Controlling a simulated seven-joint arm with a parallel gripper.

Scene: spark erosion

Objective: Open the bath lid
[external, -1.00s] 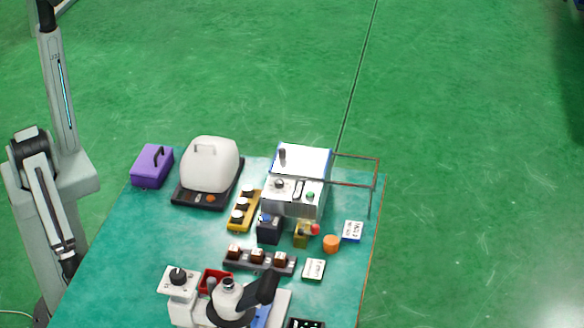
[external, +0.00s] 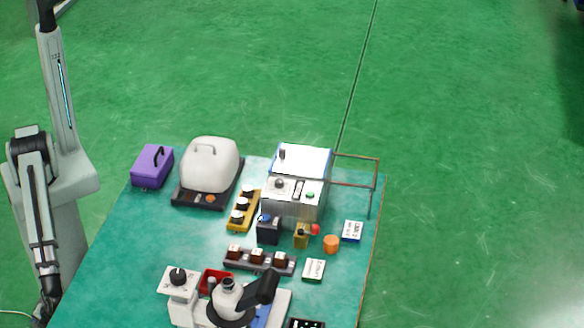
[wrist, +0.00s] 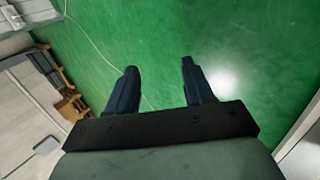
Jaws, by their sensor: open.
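A silver box with a blue-edged top (external: 302,160) stands at the back right of the teal table, with a black knob on its closed top. A white domed cover (external: 210,163) with a handle sits closed on a dark base to its left. I cannot tell for sure which of these is the bath lid. In the wrist view my gripper (wrist: 157,68) is open and empty, with two dark fingers apart over green floor. In the external view it is at the lower left, beside the table and far from both lids; its fingers are not clear there.
A purple case (external: 152,167) is at the back left corner. A thin metal frame (external: 374,185) stands out right of the silver box. Yellow and dark racks (external: 258,262), small blocks and a microscope-like device (external: 228,300) fill the middle and front. The table's left part is clear.

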